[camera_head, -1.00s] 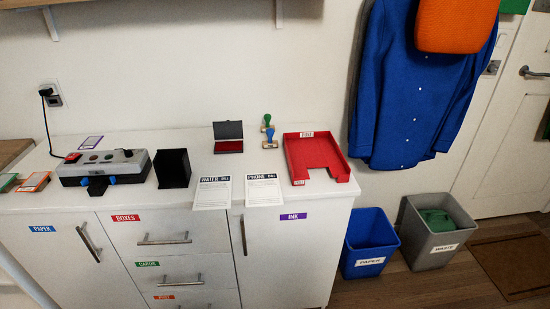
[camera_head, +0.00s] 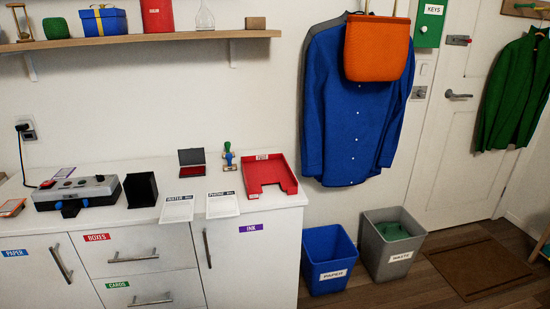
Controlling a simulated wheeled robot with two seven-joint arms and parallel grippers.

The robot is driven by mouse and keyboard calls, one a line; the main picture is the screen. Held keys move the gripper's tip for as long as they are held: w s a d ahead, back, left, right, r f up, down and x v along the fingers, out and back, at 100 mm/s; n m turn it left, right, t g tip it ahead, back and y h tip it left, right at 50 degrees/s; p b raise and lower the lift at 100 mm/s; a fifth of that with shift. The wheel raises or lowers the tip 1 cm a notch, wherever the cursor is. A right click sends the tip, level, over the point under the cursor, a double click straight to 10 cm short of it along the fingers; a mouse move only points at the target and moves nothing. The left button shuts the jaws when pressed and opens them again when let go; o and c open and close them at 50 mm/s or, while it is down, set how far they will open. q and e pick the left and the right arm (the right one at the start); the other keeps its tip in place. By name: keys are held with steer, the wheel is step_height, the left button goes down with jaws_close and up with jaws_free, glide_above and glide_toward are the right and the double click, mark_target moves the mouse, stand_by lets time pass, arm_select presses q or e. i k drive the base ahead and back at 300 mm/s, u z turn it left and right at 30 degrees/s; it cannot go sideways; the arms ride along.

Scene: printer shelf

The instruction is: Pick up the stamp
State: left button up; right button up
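A stamp (camera_head: 228,157) with a green knob and a blue lower part stands upright at the back of the white counter. It is between the open ink pad (camera_head: 192,159) on its left and the red tray (camera_head: 270,176) on its right. The ink pad has a dark raised lid and a red pad. Neither of my grippers shows in the head view.
Two sheets, the water bill (camera_head: 177,209) and the phone bill (camera_head: 222,205), lie in front. A black box (camera_head: 141,190) and a grey device (camera_head: 77,192) stand left. A shelf (camera_head: 140,41) hangs above. Blue (camera_head: 328,259) and grey (camera_head: 393,245) bins stand right of the cabinet.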

mark_target(229, 156)
steer(key=z, duration=0.25)
steer(key=i, duration=0.95)
steer(key=u, duration=0.25)
